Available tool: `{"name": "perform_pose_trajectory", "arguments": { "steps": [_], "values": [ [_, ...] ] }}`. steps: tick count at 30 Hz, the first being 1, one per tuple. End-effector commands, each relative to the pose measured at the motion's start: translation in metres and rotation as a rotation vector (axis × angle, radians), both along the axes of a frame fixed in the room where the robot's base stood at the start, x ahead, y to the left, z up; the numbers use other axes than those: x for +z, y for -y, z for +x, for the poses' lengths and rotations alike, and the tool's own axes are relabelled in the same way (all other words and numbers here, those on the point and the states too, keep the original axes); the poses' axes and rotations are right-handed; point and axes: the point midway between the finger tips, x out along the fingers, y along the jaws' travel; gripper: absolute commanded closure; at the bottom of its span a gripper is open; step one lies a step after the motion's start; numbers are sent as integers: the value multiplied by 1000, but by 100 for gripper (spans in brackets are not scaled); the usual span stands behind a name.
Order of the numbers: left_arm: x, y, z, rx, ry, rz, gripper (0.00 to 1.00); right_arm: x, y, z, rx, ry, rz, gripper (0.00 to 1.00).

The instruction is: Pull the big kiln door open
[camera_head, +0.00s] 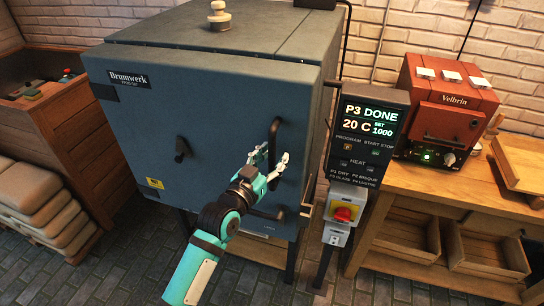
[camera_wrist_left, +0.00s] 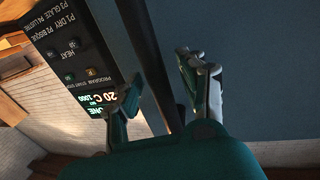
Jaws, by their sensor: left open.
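The big blue-grey kiln has a broad front door (camera_head: 220,105) with a "Brumwerk" plate, and it looks shut against the body. A dark upright handle (camera_head: 274,133) is on the door's right part. My left gripper (camera_head: 270,157) is at the lower part of this handle, with its fingers open. In the left wrist view the dark handle bar (camera_wrist_left: 148,55) runs between the two spread fingers of the gripper (camera_wrist_left: 162,75). I cannot tell whether a finger touches it. A dark latch-like knob (camera_head: 182,149) sits on the door's left part. My right gripper is not in view.
A control panel (camera_head: 366,132) reading "P3 DONE, 20 C" stands right of the door, above a red and yellow switch (camera_head: 345,212). A small red kiln (camera_head: 445,105) stands on a wooden bench (camera_head: 415,190). Stacked sacks (camera_head: 40,205) lie left. Floor is open in front.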

Motion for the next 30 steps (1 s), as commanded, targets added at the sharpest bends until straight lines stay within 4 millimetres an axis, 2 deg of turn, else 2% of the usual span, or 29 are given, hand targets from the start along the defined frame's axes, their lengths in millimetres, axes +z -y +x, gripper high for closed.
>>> {"name": "perform_pose_trajectory", "arguments": {
  "steps": [3,12,30],
  "values": [
    [0,0,0,0,0,0,61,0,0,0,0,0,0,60],
    [0,0,0,0,0,0,100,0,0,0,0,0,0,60],
    [0,0,-1,0,-1,0,100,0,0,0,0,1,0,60]
  ]
}}
